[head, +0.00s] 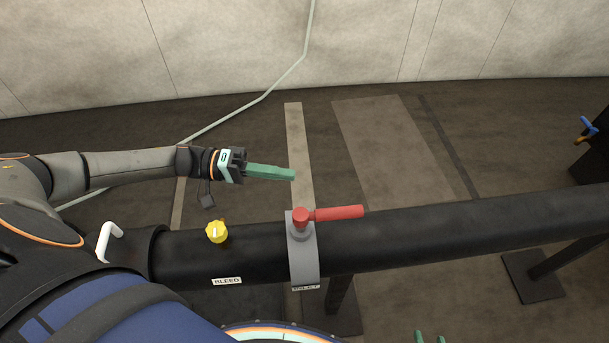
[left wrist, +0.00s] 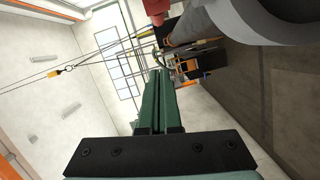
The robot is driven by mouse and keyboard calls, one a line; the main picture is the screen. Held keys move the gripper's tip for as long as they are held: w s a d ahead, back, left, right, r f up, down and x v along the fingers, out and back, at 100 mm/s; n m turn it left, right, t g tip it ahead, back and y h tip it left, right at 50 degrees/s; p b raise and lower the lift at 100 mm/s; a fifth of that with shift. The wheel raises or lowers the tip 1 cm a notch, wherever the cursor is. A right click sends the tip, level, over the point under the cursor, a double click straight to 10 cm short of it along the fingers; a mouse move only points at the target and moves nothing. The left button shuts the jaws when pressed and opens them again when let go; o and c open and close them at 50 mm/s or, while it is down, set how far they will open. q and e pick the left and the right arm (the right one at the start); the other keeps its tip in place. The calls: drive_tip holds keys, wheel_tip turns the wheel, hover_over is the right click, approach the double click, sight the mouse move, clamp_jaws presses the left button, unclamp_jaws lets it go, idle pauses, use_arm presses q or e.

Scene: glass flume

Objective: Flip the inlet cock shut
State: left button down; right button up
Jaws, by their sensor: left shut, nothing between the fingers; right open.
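The inlet cock's red lever (head: 338,213) sits on a grey collar (head: 303,262) around the black pipe, above a small label that reads as INLET. The lever points right, along the pipe. My left gripper (head: 293,175) is shut and empty, a little beyond the pipe and above-left of the lever in the head view, apart from it. In the left wrist view its green fingers (left wrist: 157,75) are together, and part of the red cock (left wrist: 155,10) shows at the top edge. My right gripper (head: 430,338) shows only as green fingertips, spread apart, at the bottom edge.
A yellow knob (head: 217,232) stands on the pipe (head: 430,235) left of the collar, above a BLEED label (head: 227,281). A white handle (head: 108,240) is further left. A blue lever (head: 588,125) is at the far right. The floor behind the pipe is clear.

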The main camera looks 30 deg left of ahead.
sight(328, 214)
use_arm(q)
drive_tip(key=d+f+p, duration=0.1)
drive_tip(key=d, duration=0.9)
drive_tip(key=shift+d+p, duration=0.35)
use_arm(e)
drive_tip(key=shift+w+r, duration=0.1)
drive_tip(key=shift+r, duration=0.85)
use_arm(q)
drive_tip(key=shift+s, duration=0.1)
use_arm(e)
drive_tip(key=shift+d+r, duration=0.1)
